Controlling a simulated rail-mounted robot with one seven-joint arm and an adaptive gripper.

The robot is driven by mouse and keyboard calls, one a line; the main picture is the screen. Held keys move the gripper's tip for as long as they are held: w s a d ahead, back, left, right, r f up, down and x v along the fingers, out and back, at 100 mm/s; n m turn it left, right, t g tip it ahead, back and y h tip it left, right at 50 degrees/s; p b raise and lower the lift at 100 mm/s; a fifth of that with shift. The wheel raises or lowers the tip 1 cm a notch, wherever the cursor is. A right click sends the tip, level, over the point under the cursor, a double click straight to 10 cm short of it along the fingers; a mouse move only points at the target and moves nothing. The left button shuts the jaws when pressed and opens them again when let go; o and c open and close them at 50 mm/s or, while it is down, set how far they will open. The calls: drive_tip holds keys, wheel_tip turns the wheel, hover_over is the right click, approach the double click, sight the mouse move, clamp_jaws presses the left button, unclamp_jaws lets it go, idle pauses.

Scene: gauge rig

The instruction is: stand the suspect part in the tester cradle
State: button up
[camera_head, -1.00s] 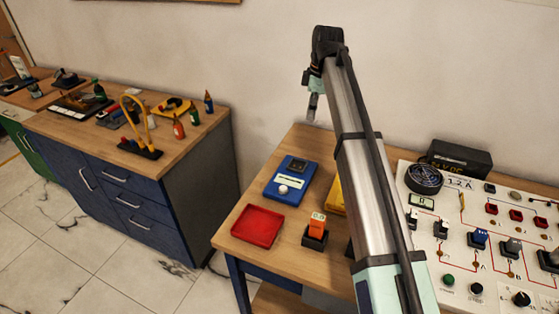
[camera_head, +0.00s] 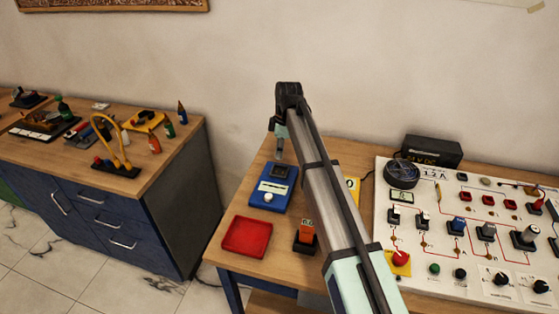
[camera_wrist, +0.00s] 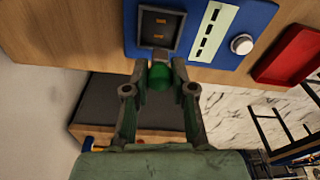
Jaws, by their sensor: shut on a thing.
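The blue tester (camera_head: 270,197) lies on the wooden bench, with a dark square cradle (camera_head: 280,171) at its far end. In the wrist view the cradle (camera_wrist: 160,32) is an empty-looking dark recess with two small orange marks inside. My gripper (camera_head: 280,154) is over the far end of the tester, pointing down. In the wrist view my gripper (camera_wrist: 160,72) is shut on a green part (camera_wrist: 160,76), seen between the fingertips. The part appears beside the cradle's edge; its height above it cannot be told.
A red tray (camera_head: 247,237) sits in front of the tester. An orange block (camera_head: 306,231) stands in a black holder to the right. A yellow item (camera_head: 353,188) is partly behind my arm. A white switch panel (camera_head: 470,235) fills the right side.

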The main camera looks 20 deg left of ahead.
drive_tip(key=shift+f+p, duration=0.7)
drive_tip(key=shift+f, duration=2.5)
drive_tip(key=shift+f, duration=0.15)
drive_tip(key=o, duration=0.9)
drive_tip(key=shift+o, duration=0.2)
wheel_tip(320, 180, up, 12)
drive_tip(key=d+b, duration=0.1)
drive_tip(key=b, duration=0.2)
drive_tip(key=shift+w+d, duration=0.15)
drive_tip(key=shift+d, duration=0.05)
